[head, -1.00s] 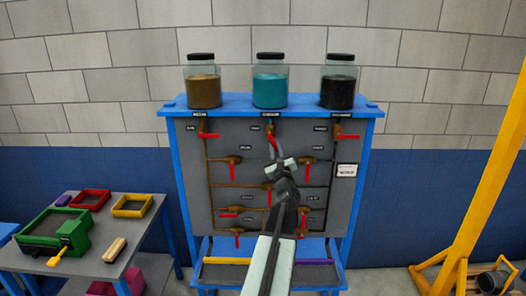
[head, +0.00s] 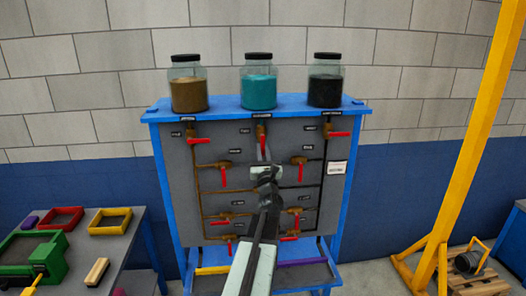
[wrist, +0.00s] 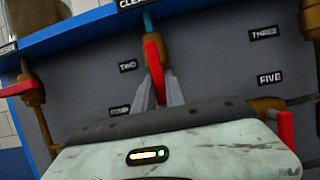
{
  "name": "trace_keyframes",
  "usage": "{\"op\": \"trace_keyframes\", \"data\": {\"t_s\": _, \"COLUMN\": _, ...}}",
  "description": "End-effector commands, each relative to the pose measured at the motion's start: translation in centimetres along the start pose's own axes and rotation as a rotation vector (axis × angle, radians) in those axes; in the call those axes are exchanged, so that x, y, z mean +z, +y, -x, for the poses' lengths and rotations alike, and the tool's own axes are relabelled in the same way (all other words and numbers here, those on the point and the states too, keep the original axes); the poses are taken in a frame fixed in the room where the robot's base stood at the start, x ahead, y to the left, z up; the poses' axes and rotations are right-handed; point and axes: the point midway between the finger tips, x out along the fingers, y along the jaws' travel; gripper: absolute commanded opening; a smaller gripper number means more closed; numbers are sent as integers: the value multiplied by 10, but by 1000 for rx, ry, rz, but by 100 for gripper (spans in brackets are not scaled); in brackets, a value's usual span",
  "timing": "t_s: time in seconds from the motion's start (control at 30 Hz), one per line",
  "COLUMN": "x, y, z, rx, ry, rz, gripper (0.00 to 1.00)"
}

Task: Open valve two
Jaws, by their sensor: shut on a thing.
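Valve two is a brown fitting with a red lever (wrist: 154,62), under the middle jar of teal liquid, beside a black label reading TWO (wrist: 128,66). A short teal length of pipe (wrist: 148,22) shows above it. The lever points down, slightly tilted, in the wrist view. My gripper (wrist: 158,88) is shut on the lever, with one grey finger on each side of its lower part.
The grey panel in a blue frame (head: 153,117) carries several other red-levered valves, including one at upper left (head: 198,141) and one at upper right (head: 340,134). Jars stand on top. A side table (head: 120,250) is at left, a yellow post (head: 465,150) at right.

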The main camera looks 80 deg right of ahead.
Motion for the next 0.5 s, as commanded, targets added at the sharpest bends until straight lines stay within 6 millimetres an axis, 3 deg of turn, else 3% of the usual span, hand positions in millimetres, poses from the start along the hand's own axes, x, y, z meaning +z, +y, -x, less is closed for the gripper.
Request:
{"op": "trace_keyframes", "data": {"t_s": 0.27, "x": -2, "y": -2, "z": 1, "rx": -3, "ry": 3, "rz": 3, "gripper": 0}}
{"op": "trace_keyframes", "data": {"t_s": 0.3, "x": -2, "y": -3, "z": 2, "rx": -3, "ry": 3, "rz": 3, "gripper": 26}}
{"op": "trace_keyframes", "data": {"t_s": 0.33, "x": -2, "y": -3, "z": 2, "rx": -4, "ry": 3, "rz": 3, "gripper": 34}}
{"op": "trace_keyframes", "data": {"t_s": 0.5, "x": -1, "y": -5, "z": 1, "rx": -6, "ry": 3, "rz": 4, "gripper": 36}}
